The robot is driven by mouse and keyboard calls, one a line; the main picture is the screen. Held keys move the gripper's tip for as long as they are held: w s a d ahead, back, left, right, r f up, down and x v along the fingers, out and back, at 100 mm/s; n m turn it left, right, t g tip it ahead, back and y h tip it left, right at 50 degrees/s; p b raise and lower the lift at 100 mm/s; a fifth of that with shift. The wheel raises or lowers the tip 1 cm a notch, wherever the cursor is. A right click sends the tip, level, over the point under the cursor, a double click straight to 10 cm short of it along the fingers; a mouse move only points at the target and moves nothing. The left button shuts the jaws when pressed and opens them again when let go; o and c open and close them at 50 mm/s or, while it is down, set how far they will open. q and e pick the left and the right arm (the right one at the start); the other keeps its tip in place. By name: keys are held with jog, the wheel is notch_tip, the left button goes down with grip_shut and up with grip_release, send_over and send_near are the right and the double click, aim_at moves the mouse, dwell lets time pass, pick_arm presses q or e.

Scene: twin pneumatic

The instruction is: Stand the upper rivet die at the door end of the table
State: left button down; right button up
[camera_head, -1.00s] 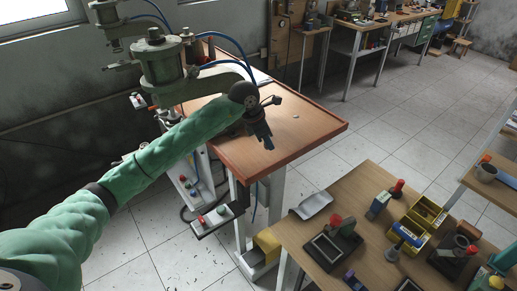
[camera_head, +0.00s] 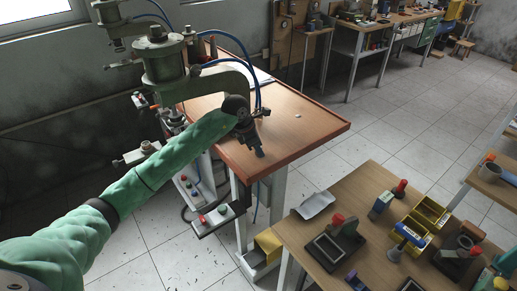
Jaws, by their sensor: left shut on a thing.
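The wooden table (camera_head: 301,135) with a red-brown edge stands beside the green pneumatic press (camera_head: 164,62). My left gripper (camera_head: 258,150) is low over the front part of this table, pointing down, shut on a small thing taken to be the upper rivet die. The die is mostly hidden by the gripper and too small to make out. I cannot tell whether it touches the tabletop. My right gripper is not in view.
A small pale piece (camera_head: 298,115) lies on the otherwise clear right part of the table. Open tiled floor lies between.

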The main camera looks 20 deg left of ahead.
pick_arm(q)
jog(key=c, duration=1.2)
grip_release()
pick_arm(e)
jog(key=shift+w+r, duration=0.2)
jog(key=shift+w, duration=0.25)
pick_arm(q)
jog(key=shift+r, duration=0.2)
jog(key=p+v, duration=0.2)
jog(key=v, duration=0.9)
jog(key=shift+r, duration=0.35)
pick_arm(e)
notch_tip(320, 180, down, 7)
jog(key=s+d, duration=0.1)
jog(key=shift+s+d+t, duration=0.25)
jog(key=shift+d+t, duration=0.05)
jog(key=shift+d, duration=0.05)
pick_arm(q)
jog(key=shift+a, duration=0.1)
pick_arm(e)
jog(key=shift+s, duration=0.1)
